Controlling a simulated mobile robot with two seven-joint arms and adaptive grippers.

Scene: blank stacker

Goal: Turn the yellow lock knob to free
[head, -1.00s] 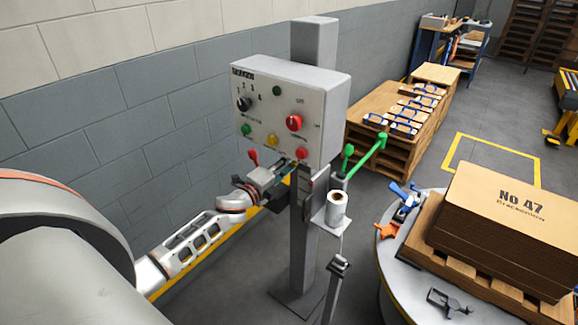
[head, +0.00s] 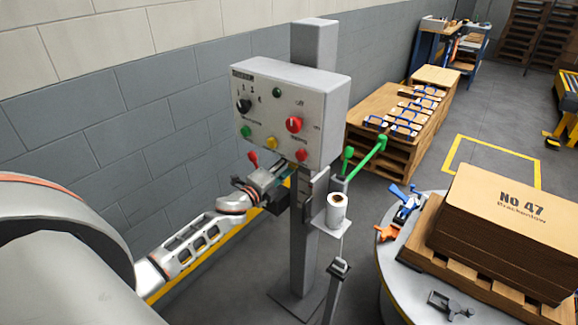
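A grey control box (head: 292,108) stands on a post and carries several knobs and buttons. A round yellow control (head: 271,143) sits low on its front face, between a green button (head: 246,131) and a red one (head: 301,155). I cannot tell whether it is the lock knob or which way it is set. My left gripper (head: 284,174) is just under the box's lower edge, close to the post, below and right of the yellow control and apart from it. A small yellowish patch shows by its fingertips. Its finger opening is too small to tell. My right gripper is not in view.
A round table (head: 392,255) with stacked cardboard stands at right.

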